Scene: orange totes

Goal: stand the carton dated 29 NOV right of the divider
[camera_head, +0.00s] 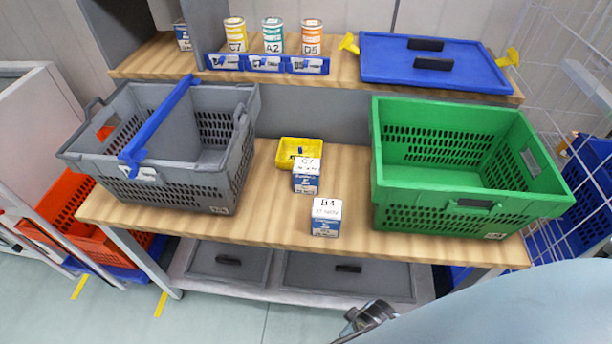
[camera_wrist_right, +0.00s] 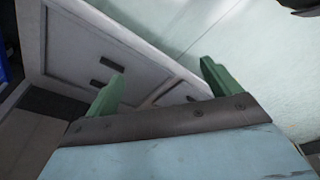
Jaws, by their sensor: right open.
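Two small white-and-blue cartons stand on the wooden bench. The one marked C7 (camera_head: 306,178) is farther back, and the one marked B4 (camera_head: 326,222) is near the front edge. Their small date print is too blurred to read surely. The grey crate (camera_head: 228,178) on the left has a blue divider (camera_head: 160,120) across its top, running front to back; no carton shows inside. My right gripper (camera_wrist_right: 162,76) is open and empty in the right wrist view, with green fingers apart, away from the cartons. My left gripper is not in view.
A green crate (camera_head: 470,215) stands on the bench to the right. A yellow bin (camera_head: 288,147) sits behind the C7 carton. The back shelf holds several cans, blue label holders (camera_head: 265,64) and a blue lid (camera_head: 430,62). Grey lidded drawers (camera_head: 340,275) lie below the bench.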

